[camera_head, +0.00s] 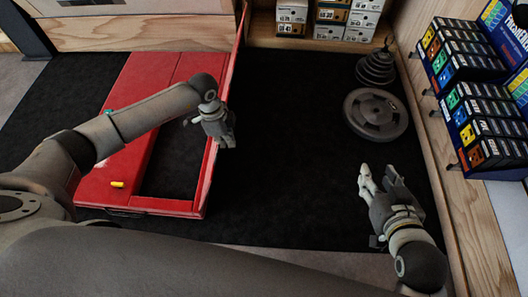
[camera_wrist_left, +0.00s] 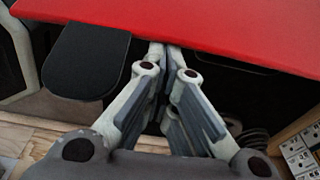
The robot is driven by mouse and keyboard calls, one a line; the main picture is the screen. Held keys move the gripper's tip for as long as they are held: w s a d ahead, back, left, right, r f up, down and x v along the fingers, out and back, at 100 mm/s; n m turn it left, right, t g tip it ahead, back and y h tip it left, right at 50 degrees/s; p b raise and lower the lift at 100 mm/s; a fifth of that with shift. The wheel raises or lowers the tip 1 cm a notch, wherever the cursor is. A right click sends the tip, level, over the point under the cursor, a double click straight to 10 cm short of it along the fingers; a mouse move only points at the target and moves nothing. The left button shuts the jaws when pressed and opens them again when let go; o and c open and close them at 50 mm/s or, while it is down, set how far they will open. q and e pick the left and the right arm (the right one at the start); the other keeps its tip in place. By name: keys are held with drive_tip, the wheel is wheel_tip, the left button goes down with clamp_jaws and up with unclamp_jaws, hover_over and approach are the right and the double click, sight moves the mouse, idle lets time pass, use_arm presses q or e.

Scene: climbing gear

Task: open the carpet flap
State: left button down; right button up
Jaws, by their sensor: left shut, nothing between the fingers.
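A red frame-like piece (camera_head: 112,180) lies on the floor at the left in the head view, with a dark opening in its middle. A thin red panel (camera_head: 221,110) stands up along its right side. I cannot tell which part is the carpet flap. My left gripper (camera_head: 227,138) is shut and empty, by the red panel; whether it touches is unclear. In the left wrist view, the shut fingers (camera_wrist_left: 170,50) point at the edge of a red surface (camera_wrist_left: 220,22), with a black rounded tab (camera_wrist_left: 85,62) to their left. My right gripper (camera_head: 376,176) looks open and empty over the dark floor.
Weight plates (camera_head: 375,114) lie on the dark mat (camera_head: 290,150) at the right. A rack of boxed goods (camera_head: 480,95) lines the right wall, and shoe boxes (camera_head: 345,18) stand at the back. A small yellow object (camera_head: 117,184) rests on the red piece. The mat's middle is clear.

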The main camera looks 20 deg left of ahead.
use_arm(q)
drive_tip(key=a, duration=0.1)
drive_tip(key=a+r+p, duration=0.1)
drive_tip(key=a, duration=0.1)
drive_tip(key=shift+s+a+r+p, duration=0.15)
drive_tip(key=shift+s+r+p, duration=0.15)
drive_tip(key=shift+p, duration=0.1)
drive_tip(key=shift+a+f, duration=0.1)
use_arm(e)
drive_tip(key=s+d+f+g+h, duration=0.1)
drive_tip(key=s+d+f+g, duration=0.2)
drive_tip(key=s+f+g, duration=0.2)
drive_tip(key=s+f, duration=0.1)
drive_tip(key=s, duration=0.2)
drive_tip(key=shift+s+g, duration=0.25)
drive_tip(key=shift+g, duration=0.05)
drive_tip(key=shift+d, duration=0.1)
